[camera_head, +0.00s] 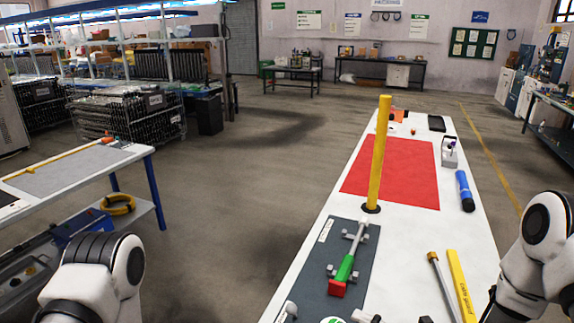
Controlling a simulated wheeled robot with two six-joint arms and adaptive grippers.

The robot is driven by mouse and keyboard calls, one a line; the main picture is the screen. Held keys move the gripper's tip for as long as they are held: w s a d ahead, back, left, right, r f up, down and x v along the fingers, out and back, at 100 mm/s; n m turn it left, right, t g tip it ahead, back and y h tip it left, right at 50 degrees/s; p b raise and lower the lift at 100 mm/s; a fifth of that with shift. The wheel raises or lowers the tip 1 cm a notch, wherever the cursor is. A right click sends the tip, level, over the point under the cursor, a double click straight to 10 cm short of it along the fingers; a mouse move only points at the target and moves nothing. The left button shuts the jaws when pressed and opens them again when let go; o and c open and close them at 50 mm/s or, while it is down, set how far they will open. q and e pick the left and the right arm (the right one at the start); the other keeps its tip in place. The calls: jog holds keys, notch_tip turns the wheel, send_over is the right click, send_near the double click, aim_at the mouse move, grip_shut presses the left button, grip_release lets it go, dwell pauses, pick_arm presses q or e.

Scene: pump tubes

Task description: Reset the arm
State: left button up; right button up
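My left arm (95,275) shows at the lower left as white and black joints, beside the left table. My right arm (535,240) shows at the lower right, next to the right edge of the white table (405,235). Neither gripper shows in the picture, and I see nothing held. A yellow tube (378,150) stands upright on a dark base on the white table. A green and red tool with a grey shaft (345,265) lies across small grey holders on a dark mat (318,265).
A red mat (405,170) covers part of the white table. A blue flashlight-like object (465,192) lies on its right side. A yellow bar (461,285) and a grey rod (440,285) lie near the front right. Open floor (240,190) separates the tables.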

jog(key=s+f+m+g+h+b, duration=0.2)
jog(key=s+f+m+h+b, duration=0.25)
jog(key=f, duration=0.85)
jog(key=s+f+m+g+h+b, duration=0.1)
jog(key=s+f+m+h+b, duration=0.35)
jog(key=f, duration=0.85)
jog(key=s+d+f+m+g+h, duration=0.2)
jog(key=s+d+m, duration=0.3)
jog(key=s+m, duration=0.3)
jog(key=s+d+f+m+g+h, duration=0.2)
jog(key=s+d+f+m+g, duration=0.2)
jog(key=s+m, duration=0.4)
jog(key=d+m+g, duration=0.1)
jog(key=m, duration=0.2)
jog(key=shift+s+f+m+h+b, duration=0.15)
jog(key=shift+s+m+h+b, duration=0.15)
jog(key=shift+s+h+b, duration=0.1)
